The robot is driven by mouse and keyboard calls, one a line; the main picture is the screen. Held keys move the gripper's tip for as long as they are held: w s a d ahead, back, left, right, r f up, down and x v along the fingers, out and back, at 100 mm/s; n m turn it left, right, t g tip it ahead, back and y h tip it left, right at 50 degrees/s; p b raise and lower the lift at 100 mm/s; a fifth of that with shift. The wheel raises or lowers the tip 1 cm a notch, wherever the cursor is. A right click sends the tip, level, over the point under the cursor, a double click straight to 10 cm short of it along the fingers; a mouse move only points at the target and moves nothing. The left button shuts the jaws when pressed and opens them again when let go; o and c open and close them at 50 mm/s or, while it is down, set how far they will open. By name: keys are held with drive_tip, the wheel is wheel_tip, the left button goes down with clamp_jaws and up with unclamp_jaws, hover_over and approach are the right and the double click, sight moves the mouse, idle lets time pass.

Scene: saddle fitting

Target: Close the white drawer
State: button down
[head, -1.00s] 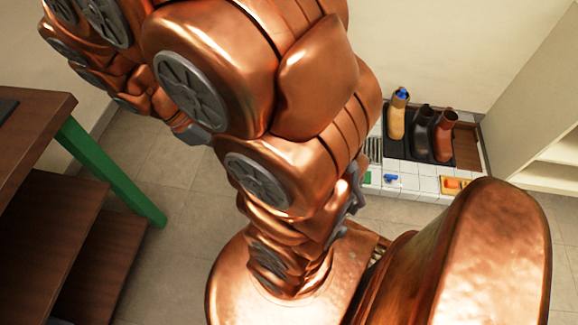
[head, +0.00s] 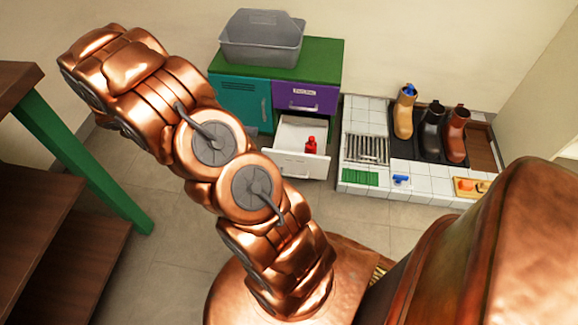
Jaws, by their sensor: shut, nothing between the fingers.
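The white drawer (head: 292,165) stands pulled out of the low cabinet, below the purple drawer (head: 307,97) and to the right of the teal door (head: 240,103). Its white front with a handle faces toward me. A small red bottle (head: 310,147) stands inside it, near the right side. My copper arm crosses the left and middle of the head view and covers the floor just left of the open drawer. My gripper is not visible; the arm's far end is hidden or out of view.
A grey bin (head: 262,40) sits on the cabinet's green top (head: 318,60). A white-tiled platform (head: 420,178) with several boots and a drain grate (head: 366,149) lies right of the drawer. A green-legged brown table (head: 20,85) stands left. Tiled floor before the drawer is open.

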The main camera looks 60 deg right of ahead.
drive_tip(key=w+d+f+n+h+b, duration=0.1)
drive_tip(key=d+f+n+h+b, duration=0.2)
drive_tip(key=f, duration=0.7)
drive_tip(key=w+d+f+n+h+b, duration=0.1)
drive_tip(key=w+d+f+n+b, duration=0.25)
drive_tip(key=f, duration=0.55)
drive_tip(key=n+t+h+b, duration=0.2)
drive_tip(key=n+h+b, duration=0.1)
drive_tip(key=n+b, duration=0.8)
approach(297, 155)
drive_tip(key=s+d+m+b, duration=0.1)
drive_tip(key=s+m+b, duration=0.1)
drive_tip(key=s, duration=0.2)
drive_tip(key=d, duration=0.1)
drive_tip(key=w+d+b, duration=0.1)
drive_tip(key=d, duration=0.1)
drive_tip(key=shift+d+f, duration=0.1)
drive_tip(key=shift+f, duration=0.05)
drive_tip(key=shift+w+d+r+b, duration=0.2)
drive_tip(key=shift+d+b, duration=0.15)
drive_tip(key=shift+d, duration=0.25)
